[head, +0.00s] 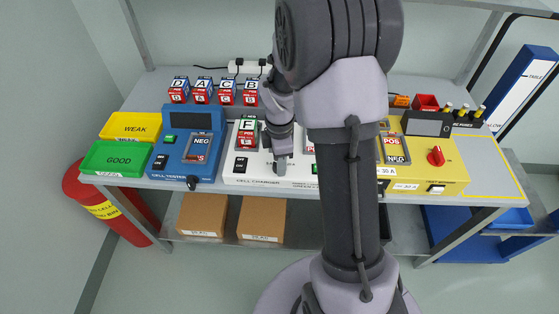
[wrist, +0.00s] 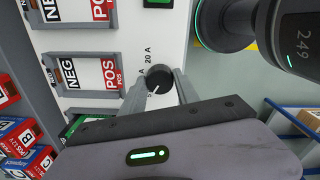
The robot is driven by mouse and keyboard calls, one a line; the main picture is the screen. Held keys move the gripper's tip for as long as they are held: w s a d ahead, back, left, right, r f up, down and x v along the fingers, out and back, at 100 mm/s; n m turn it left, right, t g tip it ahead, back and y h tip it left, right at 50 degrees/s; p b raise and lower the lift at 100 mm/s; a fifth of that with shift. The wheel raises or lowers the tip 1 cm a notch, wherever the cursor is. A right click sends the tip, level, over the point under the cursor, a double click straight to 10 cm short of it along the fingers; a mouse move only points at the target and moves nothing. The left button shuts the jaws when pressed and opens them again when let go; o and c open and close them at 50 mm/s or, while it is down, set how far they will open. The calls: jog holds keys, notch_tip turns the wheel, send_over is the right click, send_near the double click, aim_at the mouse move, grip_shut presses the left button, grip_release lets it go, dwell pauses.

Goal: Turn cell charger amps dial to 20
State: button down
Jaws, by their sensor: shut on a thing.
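The white cell charger (head: 232,168) stands in the middle of the bench, partly hidden behind my arm. Its black amps dial (wrist: 159,78) shows in the wrist view, with a white pointer line angled to the lower left of the picture. A "20 A" marking is printed above the dial there, and smaller markings lie at its left. My gripper (wrist: 160,86) is shut on the dial, with one finger on each side. In the head view my gripper (head: 281,165) reaches down to the charger's front and hides the dial.
The blue cell tester (head: 172,160) stands left of the charger, the yellow unit (head: 455,174) with a red knob right of it. Green and yellow trays (head: 115,157) lie far left. Lettered cells (head: 203,90) stand behind.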

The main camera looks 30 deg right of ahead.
jog(key=shift+m, duration=0.3)
jog(key=m+p, duration=0.1)
jog(key=m, duration=1)
jog(key=shift+m, duration=0.4)
jog(key=m, duration=0.6)
jog(key=m+b, duration=0.1)
jog(key=m, duration=0.4)
jog(key=shift+m, duration=0.4)
jog(key=c, duration=0.9)
grip_release()
